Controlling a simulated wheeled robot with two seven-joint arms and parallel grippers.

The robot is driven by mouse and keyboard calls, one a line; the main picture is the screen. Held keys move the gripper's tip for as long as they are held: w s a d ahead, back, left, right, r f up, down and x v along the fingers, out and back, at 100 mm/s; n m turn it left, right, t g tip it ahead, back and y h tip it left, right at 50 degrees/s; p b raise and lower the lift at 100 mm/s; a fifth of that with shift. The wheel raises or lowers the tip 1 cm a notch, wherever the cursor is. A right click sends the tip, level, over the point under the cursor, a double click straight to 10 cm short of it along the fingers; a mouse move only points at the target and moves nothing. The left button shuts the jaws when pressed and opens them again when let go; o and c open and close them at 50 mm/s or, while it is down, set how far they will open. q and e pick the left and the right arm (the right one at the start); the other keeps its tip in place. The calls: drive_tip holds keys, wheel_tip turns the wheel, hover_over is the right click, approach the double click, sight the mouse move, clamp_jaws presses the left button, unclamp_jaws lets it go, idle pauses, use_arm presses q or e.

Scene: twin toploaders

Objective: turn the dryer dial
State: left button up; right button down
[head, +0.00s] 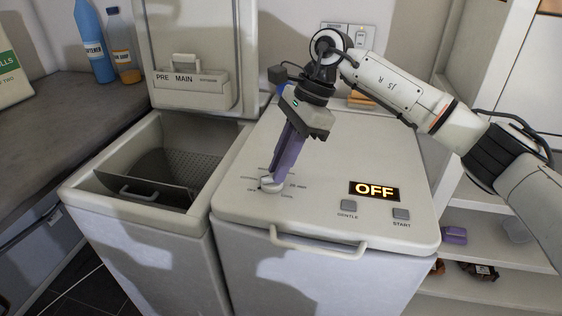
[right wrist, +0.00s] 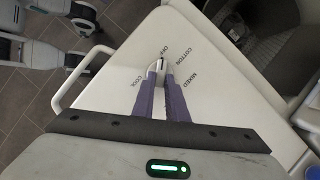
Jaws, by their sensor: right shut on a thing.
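The dryer dial (head: 268,188) is a small pale knob on the top panel of the right-hand machine, the dryer (head: 355,155). My right gripper (head: 274,176) reaches down to it from above, with its purple fingers shut on the dial. In the right wrist view the fingertips (right wrist: 160,74) sit on both sides of the dial (right wrist: 159,64). Labels OFF, COTTON, MIXED and COOL surround it, and its dark mark appears to point towards OFF. The display (head: 374,191) reads OFF in lit letters. My left gripper is in neither view.
GENTLE (head: 348,206) and START (head: 401,214) buttons lie right of the dial. A handle (head: 318,246) runs along the dryer's front edge. The washer (head: 142,222) at left has its lid (head: 195,60) up. Bottles (head: 93,42) stand on the bench behind; shelves (head: 490,232) are at right.

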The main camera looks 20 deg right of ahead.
idle(0.5)
drive_tip(key=c, duration=1.8)
unclamp_jaws()
drive_tip(key=shift+o, duration=0.2)
drive_tip(key=v, duration=1)
drive_tip(key=shift+w+r, duration=0.1)
drive_tip(key=shift+r, duration=0.05)
